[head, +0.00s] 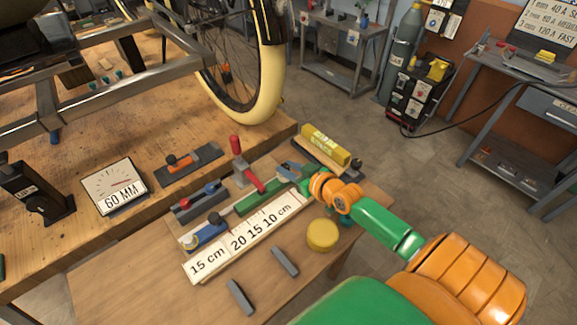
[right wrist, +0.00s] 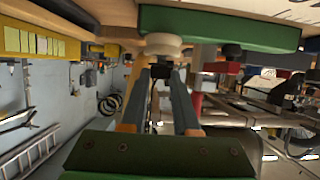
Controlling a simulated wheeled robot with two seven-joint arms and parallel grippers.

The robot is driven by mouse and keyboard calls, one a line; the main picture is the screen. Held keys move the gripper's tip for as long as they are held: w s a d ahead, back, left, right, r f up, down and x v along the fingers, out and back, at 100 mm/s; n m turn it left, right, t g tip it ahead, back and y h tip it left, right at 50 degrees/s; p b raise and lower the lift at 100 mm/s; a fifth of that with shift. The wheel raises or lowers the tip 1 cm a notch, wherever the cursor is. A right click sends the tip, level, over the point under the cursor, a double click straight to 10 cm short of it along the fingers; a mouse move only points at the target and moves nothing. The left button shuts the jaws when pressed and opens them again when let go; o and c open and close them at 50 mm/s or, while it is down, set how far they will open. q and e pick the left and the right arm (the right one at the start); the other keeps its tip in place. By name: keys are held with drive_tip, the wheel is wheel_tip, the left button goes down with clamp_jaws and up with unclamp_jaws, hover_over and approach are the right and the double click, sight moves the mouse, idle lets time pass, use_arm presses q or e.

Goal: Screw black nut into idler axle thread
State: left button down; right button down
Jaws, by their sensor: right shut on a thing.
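My right gripper (head: 289,169) reaches in from the right over the small bench, at the tool rack. In the right wrist view its two fingers (right wrist: 162,75) are closed on a small dark piece (right wrist: 161,70), which looks like the black nut. A cream disc (right wrist: 164,43) sits just beyond the fingertips, under a long green block. The trike frame (head: 110,62) stands on the wooden table at the upper left of the head view. I cannot make out the idler axle thread. My left gripper is not in view.
A yellow block (head: 325,145), a yellow round piece (head: 322,235) and two grey bars are nearby. A 60 MM gauge (head: 114,187) stands left.

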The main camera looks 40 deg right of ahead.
drive_tip(key=c, duration=0.6)
unclamp_jaws()
drive_tip(key=p+v, duration=0.1)
drive_tip(key=v, duration=0.6)
drive_tip(key=shift+r+p, duration=0.1)
drive_tip(key=shift+p, duration=0.2)
